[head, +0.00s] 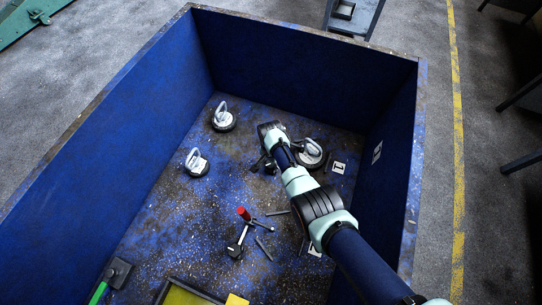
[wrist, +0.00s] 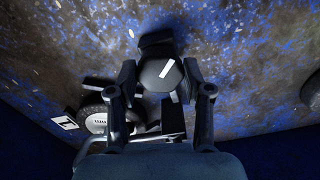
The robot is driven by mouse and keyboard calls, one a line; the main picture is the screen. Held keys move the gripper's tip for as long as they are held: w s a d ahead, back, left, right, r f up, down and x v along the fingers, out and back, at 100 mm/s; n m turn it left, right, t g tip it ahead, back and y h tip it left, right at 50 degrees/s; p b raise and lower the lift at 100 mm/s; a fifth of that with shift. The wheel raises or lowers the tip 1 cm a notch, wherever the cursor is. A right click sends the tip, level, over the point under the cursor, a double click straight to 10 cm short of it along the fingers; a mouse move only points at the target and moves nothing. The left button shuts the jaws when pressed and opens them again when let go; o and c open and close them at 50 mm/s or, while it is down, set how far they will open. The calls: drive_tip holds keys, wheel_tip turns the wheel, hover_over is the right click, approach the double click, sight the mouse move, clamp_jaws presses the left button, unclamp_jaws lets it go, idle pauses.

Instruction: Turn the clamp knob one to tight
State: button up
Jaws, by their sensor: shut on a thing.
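The clamp knob (wrist: 158,76) is a dark round disc with a short white line on its face, tilted up to the right in the wrist view. My gripper (wrist: 162,85) has one finger on each side of the knob and is shut on it. In the head view my gripper (head: 268,163) is low over the blue floor of the bin, and the knob is too small and dark there to make out clearly. A dark block behind the knob in the wrist view is partly hidden by it.
A round lever device (head: 314,153) stands close to my arm, beside a "1" label (head: 338,167). Two similar devices (head: 222,116) (head: 197,162) stand left. A red-topped tool (head: 243,212) and loose rods lie nearer. High blue walls (head: 300,70) enclose the floor.

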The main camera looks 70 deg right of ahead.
drive_tip(key=m, duration=0.4)
drive_tip(key=shift+m, duration=0.3)
drive_tip(key=m, duration=0.4)
drive_tip(key=shift+m, duration=0.4)
drive_tip(key=o, duration=1.2)
drive_tip(key=shift+c, duration=0.2)
wheel_tip(320, 180, up, 12)
